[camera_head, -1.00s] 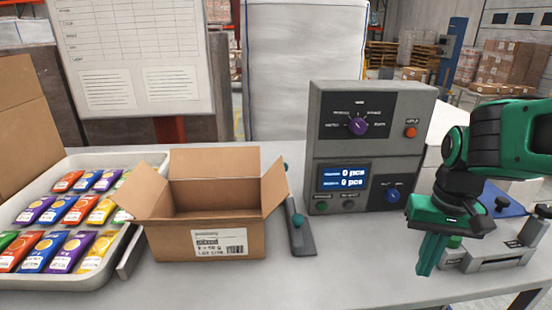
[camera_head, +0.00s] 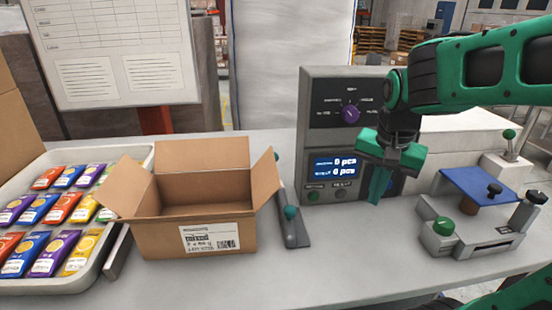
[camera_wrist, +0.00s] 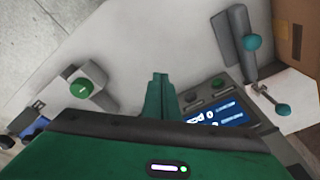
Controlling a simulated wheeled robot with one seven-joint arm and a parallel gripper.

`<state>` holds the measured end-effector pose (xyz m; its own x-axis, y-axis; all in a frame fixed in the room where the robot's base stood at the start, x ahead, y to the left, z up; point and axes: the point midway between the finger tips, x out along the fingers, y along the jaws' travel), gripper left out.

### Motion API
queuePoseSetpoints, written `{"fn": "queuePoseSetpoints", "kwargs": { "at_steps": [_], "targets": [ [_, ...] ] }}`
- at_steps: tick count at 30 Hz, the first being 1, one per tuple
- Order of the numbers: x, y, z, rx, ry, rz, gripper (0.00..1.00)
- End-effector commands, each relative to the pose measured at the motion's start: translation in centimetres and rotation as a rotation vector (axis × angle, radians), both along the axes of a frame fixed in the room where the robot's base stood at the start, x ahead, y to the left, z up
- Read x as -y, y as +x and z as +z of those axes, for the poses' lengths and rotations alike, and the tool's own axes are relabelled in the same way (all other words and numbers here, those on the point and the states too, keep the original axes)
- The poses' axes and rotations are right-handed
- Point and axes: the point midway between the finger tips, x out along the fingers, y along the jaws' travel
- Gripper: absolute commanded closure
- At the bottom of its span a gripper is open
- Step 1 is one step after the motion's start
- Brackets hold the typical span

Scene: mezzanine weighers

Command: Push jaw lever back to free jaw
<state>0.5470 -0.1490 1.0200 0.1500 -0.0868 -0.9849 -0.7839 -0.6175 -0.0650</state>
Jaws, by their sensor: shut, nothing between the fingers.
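My gripper (camera_head: 376,188) is shut and empty, in the air in front of the grey control unit (camera_head: 308,150). Its closed fingers also show in the wrist view (camera_wrist: 160,90). An open cardboard box (camera_head: 165,238) stands to its left. Right of the box lies a grey bar (camera_head: 297,236) with a teal-ball lever (camera_head: 290,212). Bar (camera_wrist: 233,45) and ball (camera_wrist: 252,42) show at upper right in the wrist view. A second teal ball (camera_wrist: 283,110) sits nearby, partly hidden behind the box in the head view. My gripper is apart from both balls. Which ball tops the jaw lever is unclear.
A white tray (camera_head: 147,160) of colourful packets stands left of the box. Right of my gripper stands a grey fixture (camera_head: 480,244) with a green knob (camera_head: 443,226), black knobs and a blue plate (camera_head: 478,183). Bare tabletop (camera_head: 350,250) lies between box and fixture.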

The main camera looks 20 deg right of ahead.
Motion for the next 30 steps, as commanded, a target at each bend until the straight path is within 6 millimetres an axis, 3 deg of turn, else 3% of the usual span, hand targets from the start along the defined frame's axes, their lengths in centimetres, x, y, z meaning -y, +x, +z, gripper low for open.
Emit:
{"fn": "queuePoseSetpoints", "kwargs": {
  "at_steps": [1, 6, 12, 18, 22, 30],
  "targets": [
    [-1.2, 2.3, 0.8, 0.034, 0.002, -0.042, 1.00],
    [-6.0, 9.1, 3.1, 0.152, 0.055, -0.221, 1.00],
    [-12.2, 14.9, 5.4, 0.253, 0.164, -0.420, 1.00],
    [-14.7, 17.0, 6.6, 0.277, 0.234, -0.583, 1.00],
    [-15.2, 17.6, 6.7, 0.282, 0.250, -0.622, 1.00],
    [-15.1, 18.8, 3.6, 0.278, 0.250, -0.630, 1.00]
  ]
}}
